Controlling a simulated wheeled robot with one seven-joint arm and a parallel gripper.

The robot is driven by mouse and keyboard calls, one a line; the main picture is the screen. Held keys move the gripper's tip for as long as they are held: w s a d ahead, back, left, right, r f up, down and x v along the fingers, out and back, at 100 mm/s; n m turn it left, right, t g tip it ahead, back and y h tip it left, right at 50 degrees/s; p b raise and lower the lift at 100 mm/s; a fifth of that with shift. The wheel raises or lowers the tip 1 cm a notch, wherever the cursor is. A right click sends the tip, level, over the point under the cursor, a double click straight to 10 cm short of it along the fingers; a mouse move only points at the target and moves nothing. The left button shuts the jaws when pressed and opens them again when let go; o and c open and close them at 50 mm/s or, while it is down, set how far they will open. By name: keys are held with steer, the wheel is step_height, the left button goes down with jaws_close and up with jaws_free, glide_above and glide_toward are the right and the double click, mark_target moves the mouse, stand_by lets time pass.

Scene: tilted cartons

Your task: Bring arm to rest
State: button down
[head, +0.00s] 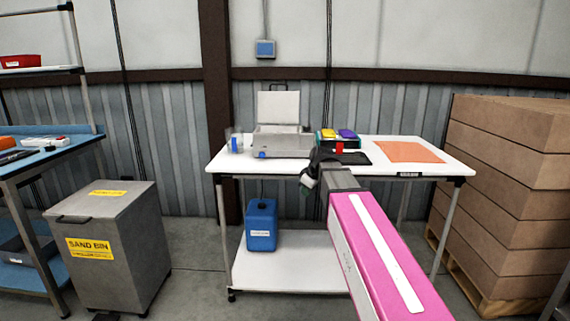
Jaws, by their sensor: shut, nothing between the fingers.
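My arm reaches forward from the lower right, its pink and white link ending in a dark wrist in front of the white table (225,163). My gripper (308,182) is small and dark at the far end of the arm, by the table's front edge. It is shut and holds nothing. The fingers are too small and dark to make out well. Part of the table's front edge and lower shelf is hidden behind my arm.
On the table are an open grey case (283,143), a bin with yellow and purple items (347,134) and an orange sheet (409,152). A blue canister (261,226) stands on the lower shelf. Stacked cartons (507,190) stand right, a sand bin (110,245) left.

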steer(key=s+d+f+m+g+h, duration=0.1)
steer(key=s+d+f+m, duration=0.2)
steer(key=s+f, duration=0.3)
steer(key=s+d+f+m+g+h, duration=0.1)
steer(key=s+d+f+m, duration=0.3)
steer(key=s+f, duration=0.3)
steer(key=s+d+f+m+g+h, duration=0.1)
steer(key=s+d+f+m+g, duration=0.1)
steer(key=s+f, duration=0.5)
step_height(320, 180, down, 6)
steer(key=shift+d+f+m, duration=0.2)
steer(key=shift+d+m, duration=0.55)
steer(key=shift+m, duration=0.45)
